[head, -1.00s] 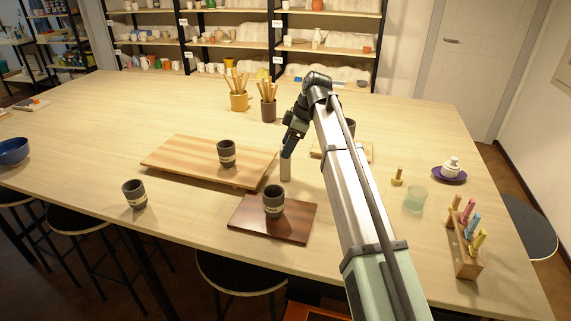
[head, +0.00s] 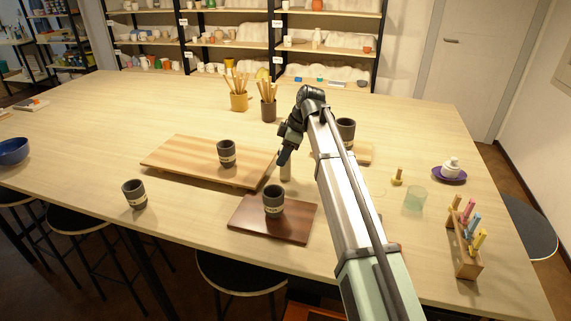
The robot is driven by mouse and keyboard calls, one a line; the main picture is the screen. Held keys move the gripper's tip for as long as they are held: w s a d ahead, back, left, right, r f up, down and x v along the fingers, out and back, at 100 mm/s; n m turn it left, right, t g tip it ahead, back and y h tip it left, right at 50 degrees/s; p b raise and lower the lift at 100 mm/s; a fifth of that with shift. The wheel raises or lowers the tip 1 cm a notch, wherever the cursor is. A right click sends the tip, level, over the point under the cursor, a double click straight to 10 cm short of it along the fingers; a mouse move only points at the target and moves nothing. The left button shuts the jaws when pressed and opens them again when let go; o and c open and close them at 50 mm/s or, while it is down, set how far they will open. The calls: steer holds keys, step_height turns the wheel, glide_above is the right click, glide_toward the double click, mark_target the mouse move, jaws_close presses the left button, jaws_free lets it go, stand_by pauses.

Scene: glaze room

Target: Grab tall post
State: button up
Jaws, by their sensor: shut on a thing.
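The gripper is shut on the post. The exact contact between the fingers and the post is small and partly hidden.
A dark cup (head: 226,153) stands on the light board (head: 180,158). Another cup (head: 273,200) stands on the dark board (head: 296,226) in front. A cup (head: 346,130) stands behind my arm. A peg rack (head: 466,262) and glass (head: 415,198) are at right.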

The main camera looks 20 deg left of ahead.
steer(key=c, duration=0.4)
steer(key=shift+r, duration=0.15)
